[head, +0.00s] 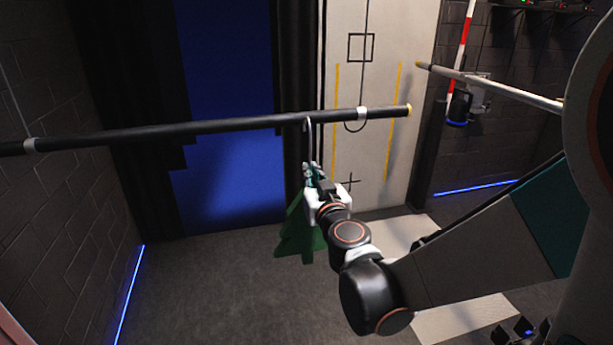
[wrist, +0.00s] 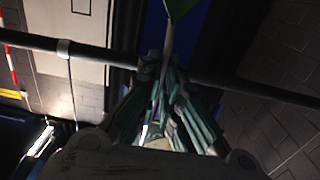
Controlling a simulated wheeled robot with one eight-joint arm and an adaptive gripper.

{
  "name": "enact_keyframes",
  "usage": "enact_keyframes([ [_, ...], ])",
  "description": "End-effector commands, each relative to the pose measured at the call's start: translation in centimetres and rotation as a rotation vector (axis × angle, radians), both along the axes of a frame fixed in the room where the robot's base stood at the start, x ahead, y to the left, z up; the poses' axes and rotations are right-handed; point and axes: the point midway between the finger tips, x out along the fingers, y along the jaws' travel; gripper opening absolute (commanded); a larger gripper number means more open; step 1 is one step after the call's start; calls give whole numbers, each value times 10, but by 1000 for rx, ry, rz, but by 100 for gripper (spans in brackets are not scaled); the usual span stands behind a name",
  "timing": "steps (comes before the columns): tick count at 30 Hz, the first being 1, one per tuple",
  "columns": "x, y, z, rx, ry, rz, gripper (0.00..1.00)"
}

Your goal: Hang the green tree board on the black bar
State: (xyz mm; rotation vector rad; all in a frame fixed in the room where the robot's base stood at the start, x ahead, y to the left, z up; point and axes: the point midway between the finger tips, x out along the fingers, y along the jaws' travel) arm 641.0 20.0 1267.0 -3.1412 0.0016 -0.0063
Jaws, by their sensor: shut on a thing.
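The black bar (head: 220,126) runs across the head view from the left edge to a yellow tip near the middle. It also crosses the wrist view (wrist: 100,52). My gripper (head: 314,176) is just below the bar and shut on the grey hook (head: 309,136) of the green tree board. The hook's curved top overlaps the bar; I cannot tell whether it rests on it. The green tree board (head: 301,238) hangs below and partly behind my gripper, which hides part of it. In the wrist view a green piece of it (wrist: 179,7) shows at the top, beyond my gripper's fingers (wrist: 163,98).
A pale bar (head: 490,82) juts in at the right, with a dark device (head: 460,106) near it. A cable loop hangs by the white band (head: 362,113) on the black bar. A brick wall (head: 45,100) stands left. The floor (head: 200,285) below is clear.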

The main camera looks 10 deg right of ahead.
Motion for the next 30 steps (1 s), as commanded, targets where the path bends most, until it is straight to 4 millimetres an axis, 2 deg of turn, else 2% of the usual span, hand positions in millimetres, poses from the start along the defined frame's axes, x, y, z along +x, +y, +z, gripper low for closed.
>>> enact_keyframes([
  [8, 7, 0, 2, 0, 0, 0, 0],
  [30, 47, 0, 1, 0, 0, 0, 0],
])
